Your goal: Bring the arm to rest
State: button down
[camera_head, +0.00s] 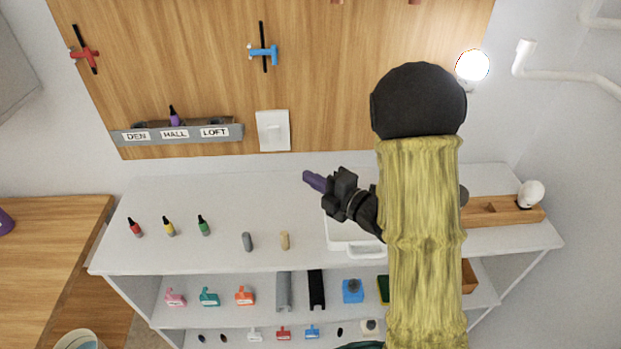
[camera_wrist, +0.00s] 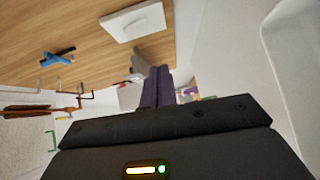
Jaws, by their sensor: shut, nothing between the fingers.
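My gripper (camera_head: 311,180) is held above the white shelf top (camera_head: 275,192), pointing left in the head view. Its purple fingers are shut together with nothing between them. In the wrist view the fingers (camera_wrist: 157,85) lie side by side. My arm, in a yellow sleeve with a black joint, rises at the right of the head view and hides part of the shelf and a white tray (camera_head: 350,238).
Small bottles (camera_head: 169,227) and two pegs (camera_head: 248,242) stand on the shelf top. A labelled grey rack (camera_head: 180,133) and a white switch plate (camera_head: 273,131) are on the wooden wall.

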jog(key=s+d+m+g+h+p, duration=0.2)
jog(key=d+m+g+h+p, duration=0.1)
jog(key=d+m+h, duration=1)
jog(key=s+a+m+g+p, duration=0.1)
jog(key=s+m+g, duration=0.5)
jog(key=s+m, duration=0.7)
jog(key=shift+s+a+r+g+y+p, duration=0.3)
jog(key=shift+s+a+r+g+p, duration=0.15)
jog(key=shift+s+p, duration=0.45)
jog(key=shift+s, duration=0.15)
